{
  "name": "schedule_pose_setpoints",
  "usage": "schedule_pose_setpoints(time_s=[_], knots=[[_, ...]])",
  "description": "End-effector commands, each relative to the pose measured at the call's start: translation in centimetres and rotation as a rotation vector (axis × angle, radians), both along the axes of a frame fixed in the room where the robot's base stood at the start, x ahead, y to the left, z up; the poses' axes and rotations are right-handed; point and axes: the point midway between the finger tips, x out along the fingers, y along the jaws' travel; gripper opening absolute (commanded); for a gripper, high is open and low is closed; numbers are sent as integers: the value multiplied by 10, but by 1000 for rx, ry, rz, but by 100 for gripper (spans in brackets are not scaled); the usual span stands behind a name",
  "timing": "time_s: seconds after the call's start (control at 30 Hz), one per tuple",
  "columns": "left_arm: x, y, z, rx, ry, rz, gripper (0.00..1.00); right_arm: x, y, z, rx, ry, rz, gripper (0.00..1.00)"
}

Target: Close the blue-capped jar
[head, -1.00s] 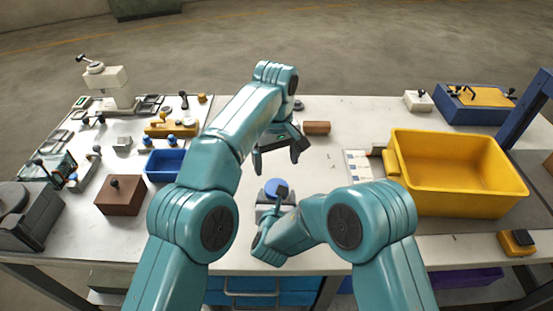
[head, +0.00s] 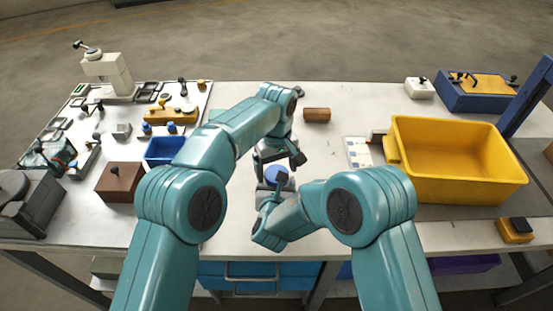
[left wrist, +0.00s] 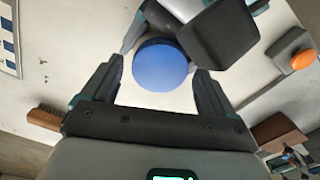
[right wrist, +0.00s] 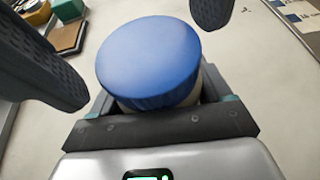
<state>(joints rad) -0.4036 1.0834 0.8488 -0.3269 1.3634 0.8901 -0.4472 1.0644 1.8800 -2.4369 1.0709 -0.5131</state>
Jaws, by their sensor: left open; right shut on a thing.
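The jar's round blue cap (head: 274,179) shows at the table's front middle. In the right wrist view the cap (right wrist: 150,58) sits on top of the pale jar body (right wrist: 192,97), of which only a little shows. My right gripper (head: 274,194) is shut on the jar below the cap. My left gripper (head: 279,160) is open and comes down from above. In the left wrist view its fingers stand on either side of the cap (left wrist: 160,66), with gaps visible. I cannot tell how tightly the cap is seated.
A yellow bin (head: 455,188) stands to the right. A blue tray (head: 163,153) and a brown box (head: 120,182) are on the left. The table between jar and bin is mostly clear.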

Motion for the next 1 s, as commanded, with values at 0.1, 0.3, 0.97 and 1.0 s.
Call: schedule_pose_setpoints(time_s=[0.1,0.3,0.97,1.0], knots=[[0,0,-2,-1,-1,0,87,0,0,1,0,-2,0,0],[0,0,-2,0,-1,0,81,0,0,1,0,-3,0,0],[0,0,-2,-1,-2,-707,29,0,0,1,1,-3,0,0],[0,0,-2,-1,-2,-760,29,0,0,1,1,-3,0,0]])
